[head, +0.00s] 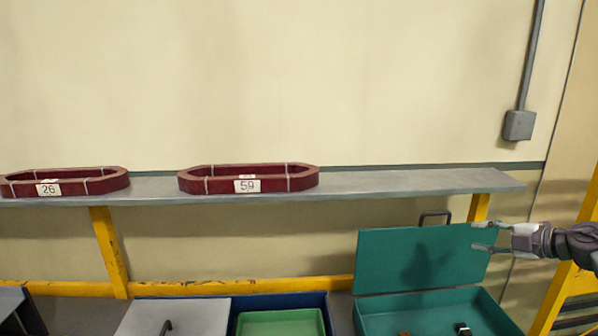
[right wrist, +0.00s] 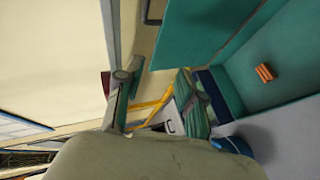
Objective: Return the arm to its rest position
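My right gripper (head: 478,236) comes in from the right edge in the head view, level, in front of the open lid of a teal case. Its two fingers are spread apart with nothing between them. The right wrist view also shows the two fingers (right wrist: 157,90) apart and empty. My left gripper is in neither view.
The teal case (head: 372,318) stands open below my right gripper, with small items inside, one orange-brown (right wrist: 264,72). Dark red coil frames marked 26 (head: 107,184) and 59 (head: 215,186) lie on a grey shelf (head: 420,182). A yellow frame (head: 109,250) supports it. A green tray (head: 280,324) sits left of the case.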

